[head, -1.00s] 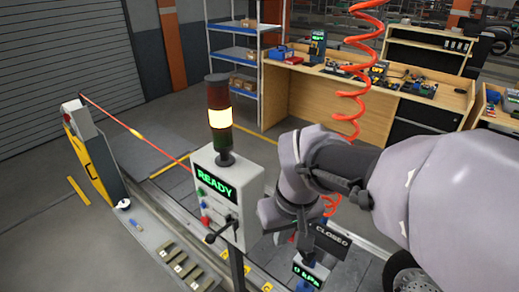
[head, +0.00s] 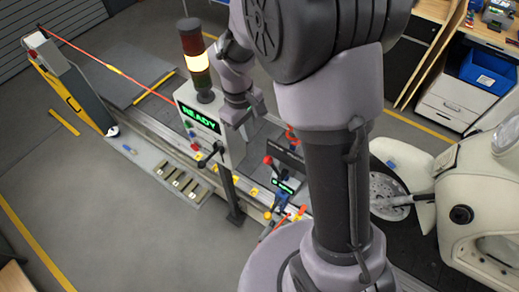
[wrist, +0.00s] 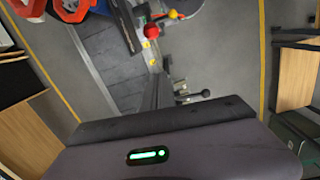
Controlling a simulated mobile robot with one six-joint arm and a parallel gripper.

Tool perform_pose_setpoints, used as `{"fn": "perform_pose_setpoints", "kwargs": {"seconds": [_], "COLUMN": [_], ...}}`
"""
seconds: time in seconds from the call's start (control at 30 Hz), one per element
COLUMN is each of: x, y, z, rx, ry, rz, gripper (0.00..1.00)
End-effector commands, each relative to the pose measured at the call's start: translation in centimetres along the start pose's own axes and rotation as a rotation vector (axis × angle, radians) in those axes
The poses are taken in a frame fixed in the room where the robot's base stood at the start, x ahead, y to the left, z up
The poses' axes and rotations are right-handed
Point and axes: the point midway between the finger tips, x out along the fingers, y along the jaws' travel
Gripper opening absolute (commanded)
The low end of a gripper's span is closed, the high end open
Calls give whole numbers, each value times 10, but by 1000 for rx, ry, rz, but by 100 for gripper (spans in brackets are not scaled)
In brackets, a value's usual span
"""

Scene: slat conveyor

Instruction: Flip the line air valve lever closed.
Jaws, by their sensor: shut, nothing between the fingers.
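The red-knobbed lever (head: 268,160) stands at the air valve assembly on the line, just right of the READY control box. The red knob also shows in the wrist view (wrist: 152,31), near the top. A dark sign (head: 287,152) and a small green-lit display (head: 284,187) sit beside the lever; the display is too small to read now. My gripper (head: 243,112) is shut and empty, up against the upper right of the control box in the picture, apart from the red knob. My arm hides part of the area right of the valve.
The control box (head: 207,128) shows READY, carries a lit stack light (head: 194,58) and a black-knobbed lever (head: 207,158). A cream scooter (head: 480,190) stands at right. A barrier arm (head: 110,66) crosses at the left. Open floor lies front left.

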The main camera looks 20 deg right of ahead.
Motion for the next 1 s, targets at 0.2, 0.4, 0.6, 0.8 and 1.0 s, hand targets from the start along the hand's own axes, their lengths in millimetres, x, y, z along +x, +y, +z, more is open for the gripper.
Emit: {"fn": "perform_pose_setpoints", "kwargs": {"seconds": [0.2,0.4,0.6,0.8,1.0], "x": [49,74,66,65,65], "y": [0,0,0,-1,0], "z": [1,10,33,38,38], "rx": [1,4,2,2,2], "ry": [-4,0,1,0,0], "rz": [-3,-1,-1,-1,-1], "gripper": [0,0,0,0,0]}}
